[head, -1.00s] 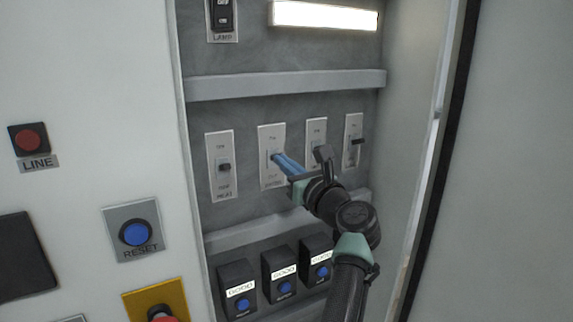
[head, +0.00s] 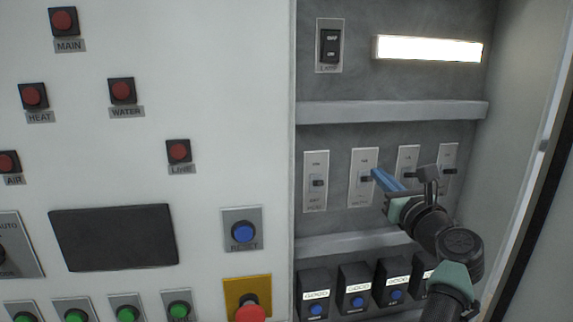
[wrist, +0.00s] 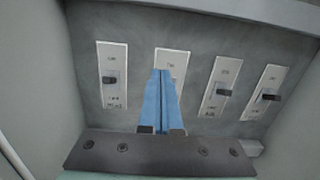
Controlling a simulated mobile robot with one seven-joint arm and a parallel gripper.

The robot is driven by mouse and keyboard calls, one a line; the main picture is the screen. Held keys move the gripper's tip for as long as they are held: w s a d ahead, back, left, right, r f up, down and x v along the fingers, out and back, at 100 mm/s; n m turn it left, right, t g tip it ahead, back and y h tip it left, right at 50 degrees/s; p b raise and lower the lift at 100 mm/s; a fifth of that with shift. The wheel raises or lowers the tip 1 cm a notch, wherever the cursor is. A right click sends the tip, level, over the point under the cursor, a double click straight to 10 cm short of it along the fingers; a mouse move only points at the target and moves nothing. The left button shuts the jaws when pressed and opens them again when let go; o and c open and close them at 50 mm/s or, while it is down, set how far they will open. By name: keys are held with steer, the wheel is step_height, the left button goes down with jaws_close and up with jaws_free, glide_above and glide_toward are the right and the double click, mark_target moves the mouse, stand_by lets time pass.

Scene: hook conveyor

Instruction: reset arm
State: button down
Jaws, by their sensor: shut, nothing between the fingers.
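My gripper (head: 379,177) is inside the open cabinet, with its blue fingers shut together and empty. The fingertips are in front of the second switch plate from the left (head: 364,190); whether they touch it I cannot tell. In the wrist view the fingers (wrist: 161,100) hide most of that plate (wrist: 172,62), its lever included. The first switch (head: 316,182) is to the left, clear of the gripper. The third (head: 406,158) and fourth (head: 449,160) switches are to the right, partly behind my gripper.
A shelf ledge (head: 390,111) runs above the switches, with a lamp switch (head: 330,46) and a lit lamp (head: 430,49) over it. Boxes marked GOOD (head: 316,291) stand below. The left panel carries a RESET button (head: 243,231) and an emergency button (head: 250,308). The cabinet's side wall (head: 530,120) is at right.

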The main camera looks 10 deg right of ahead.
steer(key=s+a+r+n+t+b, duration=0.2)
steer(key=s+a+r+n+b, duration=0.2)
steer(key=s+a+n, duration=0.5)
steer(key=s+a+r+n+t+b, duration=0.3)
steer(key=s+a+n+b, duration=0.2)
steer(key=s+a+n, duration=0.4)
steer(key=s+a+r+n+t+b, duration=0.3)
steer(key=s+a+n, duration=0.6)
steer(key=n, duration=0.8)
steer(key=shift+s+a+r+h+b, duration=0.3)
steer(key=shift+s+r+b, duration=0.45)
steer(key=shift+s, duration=0.5)
steer(key=shift+d+r, duration=0.15)
steer(key=shift+d, duration=0.05)
